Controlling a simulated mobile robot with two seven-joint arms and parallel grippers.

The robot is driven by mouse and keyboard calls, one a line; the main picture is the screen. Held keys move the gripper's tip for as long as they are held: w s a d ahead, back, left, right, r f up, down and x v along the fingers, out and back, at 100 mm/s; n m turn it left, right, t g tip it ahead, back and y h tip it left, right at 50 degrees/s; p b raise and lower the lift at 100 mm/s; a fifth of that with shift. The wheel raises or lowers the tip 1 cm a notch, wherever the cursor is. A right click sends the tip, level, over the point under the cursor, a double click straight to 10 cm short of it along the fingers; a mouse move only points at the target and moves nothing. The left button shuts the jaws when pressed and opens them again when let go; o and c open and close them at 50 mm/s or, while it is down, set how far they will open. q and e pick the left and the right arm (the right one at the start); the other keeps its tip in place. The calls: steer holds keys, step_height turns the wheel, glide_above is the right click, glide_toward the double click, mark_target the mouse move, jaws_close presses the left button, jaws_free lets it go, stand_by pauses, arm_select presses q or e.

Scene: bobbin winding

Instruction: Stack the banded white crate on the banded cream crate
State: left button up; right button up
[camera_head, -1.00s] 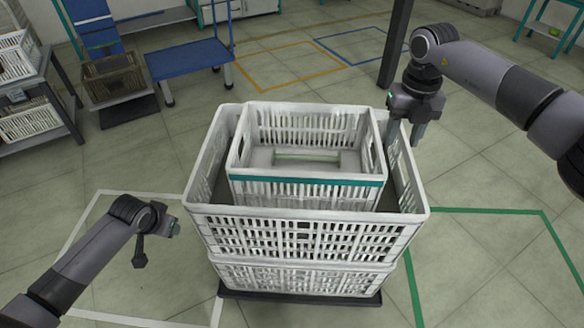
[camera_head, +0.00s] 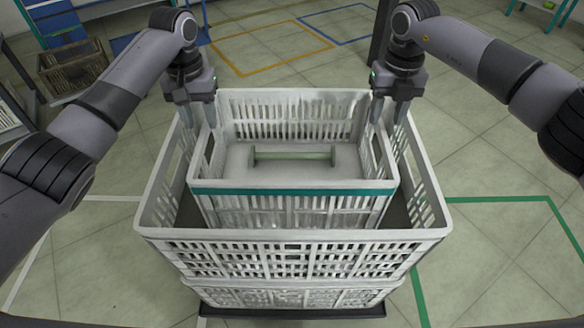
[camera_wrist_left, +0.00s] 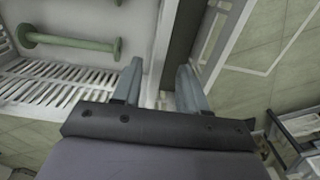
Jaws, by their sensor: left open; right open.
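One banded crate is in view, a small whitish crate with a teal band (camera_head: 292,190), nested inside a larger white crate (camera_head: 290,262). I take it as the banded white crate; I cannot make out a separate banded cream crate. My left gripper (camera_head: 198,115) is open at its left wall. In the left wrist view, my left gripper (camera_wrist_left: 160,88) has its fingers on either side of the small crate's white rim (camera_wrist_left: 160,45), apart from it. My right gripper (camera_head: 388,115) is open at the right wall; whether its fingers straddle the rim is unclear.
A pale green bobbin (camera_head: 292,155) lies inside the small crate. The larger crate stands on another white crate (camera_head: 290,297) on a dark base. A brown crate (camera_head: 78,66) is at the back left. Floor to the right is clear, marked with green tape (camera_head: 500,199).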

mark_target(208, 141)
arm_select(q)
steer(key=shift+d+f, duration=0.15)
steer(key=shift+f, duration=0.1)
arm_select(e)
steer(key=shift+s+f, duration=0.1)
steer(key=shift+f, duration=0.2)
arm_select(q)
steer(key=shift+s, duration=0.1)
steer(key=shift+f, duration=3.6)
arm_select(e)
steer(key=shift+f, duration=3.55)
arm_select(q)
steer(key=shift+c, duration=0.3)
arm_select(e)
steer(key=shift+c, duration=0.3)
arm_select(q)
jaws_close()
arm_select(e)
jaws_close()
arm_select(q)
steer(key=shift+r, duration=0.15)
arm_select(e)
steer(key=shift+r, duration=0.1)
